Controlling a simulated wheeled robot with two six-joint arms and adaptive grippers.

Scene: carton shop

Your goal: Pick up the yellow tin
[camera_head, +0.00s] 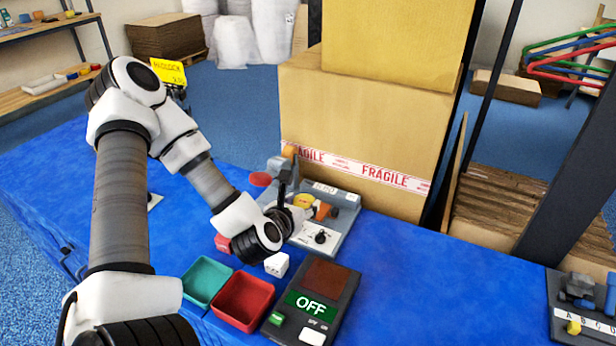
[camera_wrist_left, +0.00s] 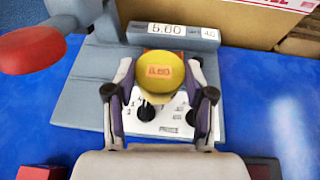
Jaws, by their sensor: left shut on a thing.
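The yellow tin (camera_wrist_left: 161,72) shows in the left wrist view with an orange price label on its top. My left gripper (camera_wrist_left: 161,100) is shut on it, one finger on each side. In the head view the yellow tin (camera_head: 304,201) is partly hidden by my left gripper (camera_head: 291,203). The tin is over the grey pricing machine (camera_head: 345,203); I cannot tell whether it touches the machine. My right gripper is not in view.
Large cartons (camera_head: 365,125) stand behind.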

